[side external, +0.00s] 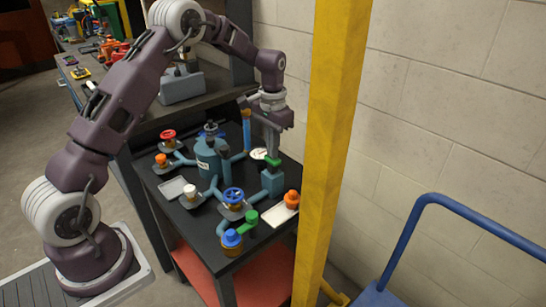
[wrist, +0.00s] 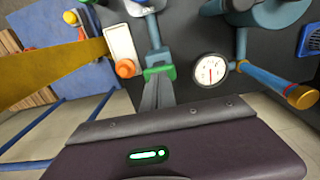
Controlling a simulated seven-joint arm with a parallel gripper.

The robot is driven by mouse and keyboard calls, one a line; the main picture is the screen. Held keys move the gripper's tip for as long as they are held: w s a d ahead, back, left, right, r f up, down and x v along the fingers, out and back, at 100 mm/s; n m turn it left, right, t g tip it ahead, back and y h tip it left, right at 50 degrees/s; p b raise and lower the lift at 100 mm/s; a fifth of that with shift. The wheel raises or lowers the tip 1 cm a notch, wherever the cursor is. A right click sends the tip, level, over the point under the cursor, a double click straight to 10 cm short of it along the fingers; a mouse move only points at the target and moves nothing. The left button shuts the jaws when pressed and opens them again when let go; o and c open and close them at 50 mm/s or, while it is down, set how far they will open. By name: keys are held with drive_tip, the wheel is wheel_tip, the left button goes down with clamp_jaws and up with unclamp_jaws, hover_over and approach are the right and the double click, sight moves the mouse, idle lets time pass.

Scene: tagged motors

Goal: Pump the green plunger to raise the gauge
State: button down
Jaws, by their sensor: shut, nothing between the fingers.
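The green plunger (side external: 273,163) tops a teal pump block (side external: 272,183) at the right of the black table. It also shows in the wrist view as a green cap (wrist: 158,72). My gripper (side external: 272,150) is shut and empty, pointing down right over the plunger. Its fingertips (wrist: 157,82) appear to touch or nearly touch the plunger's top; I cannot tell which. The round white gauge (wrist: 209,69) with a red needle lies right of my fingers in the wrist view.
A blue-grey tank (side external: 208,158) with pipes stands left of the pump. A blue valve wheel (side external: 233,196), an orange knob (side external: 292,198) and a blue-capped fitting (side external: 232,238) are nearby. A yellow post (side external: 334,150) rises close on the right.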

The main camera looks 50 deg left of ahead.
drive_tip(key=shift+f, duration=1.3)
drive_tip(key=shift+r, duration=1.85)
